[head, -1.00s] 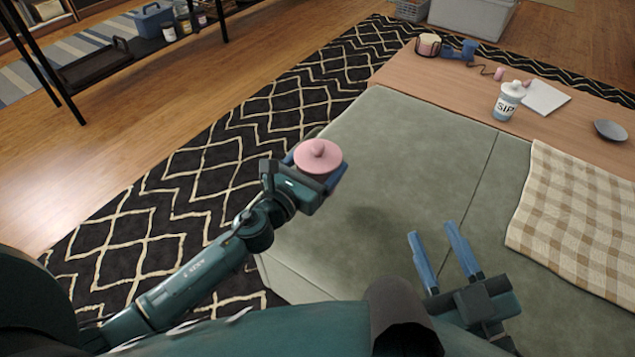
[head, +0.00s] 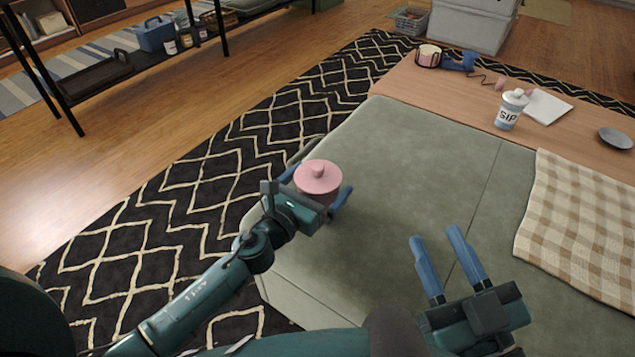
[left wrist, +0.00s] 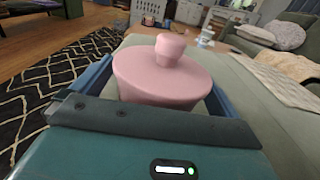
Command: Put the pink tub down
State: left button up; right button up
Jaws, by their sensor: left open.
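The pink tub (head: 318,178), with a round knobbed lid, stands upright at the left edge of the green sofa seat (head: 420,150). My left gripper (head: 318,196) is open, with one blue finger on each side of the tub. The tub also fills the middle of the left wrist view (left wrist: 162,78), between the fingers. The tub's base is hidden, so its contact with the seat cannot be made out fully. My right gripper (head: 436,262) is open and empty over the front of the seat.
A checked blanket (head: 580,225) lies at the right. A wooden surface (head: 450,92) behind the seat holds a SIP bottle (head: 511,110), a white pad (head: 546,107) and a dark dish (head: 615,138). The middle of the seat is clear.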

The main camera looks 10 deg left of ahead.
pick_arm(q)
jog(key=shift+r, duration=0.15)
jog(key=shift+s+a, duration=0.1)
jog(key=shift+s, duration=0.1)
jog(key=v, duration=1)
jog(key=shift+s+b, duration=0.15)
jog(key=shift+b, duration=0.25)
jog(key=shift+s+a, duration=0.2)
jog(key=shift+s, duration=0.15)
jog(key=shift+s+a, duration=0.1)
jog(key=shift+s, duration=0.1)
pick_arm(e)
jog(key=shift+a+r, duration=0.1)
jog(key=shift+r, duration=0.2)
jog(key=shift+f, duration=0.1)
